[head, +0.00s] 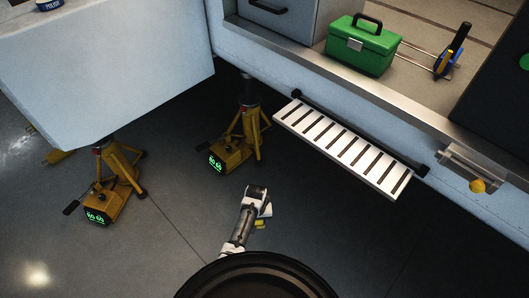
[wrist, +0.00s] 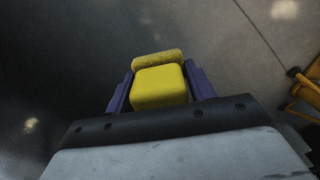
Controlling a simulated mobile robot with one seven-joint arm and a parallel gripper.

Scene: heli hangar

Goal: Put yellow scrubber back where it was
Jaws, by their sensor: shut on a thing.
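The yellow scrubber (wrist: 160,86) is a yellow block with a rough-looking yellow strip at its far end. In the wrist view it sits between the two purple fingers of my gripper (wrist: 160,92), which is shut on it. In the head view my gripper (head: 262,218) is low over the dark floor, and a small bit of the yellow scrubber (head: 260,224) shows beside it. Most of the scrubber is hidden there by my arm.
Two yellow jack stands (head: 233,150) (head: 116,185) with green displays stand left of my arm. A white slotted step (head: 343,146) juts from the helicopter sill at right. A green toolbox (head: 362,46) sits inside the doorway. The floor (head: 330,235) right of my arm is clear.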

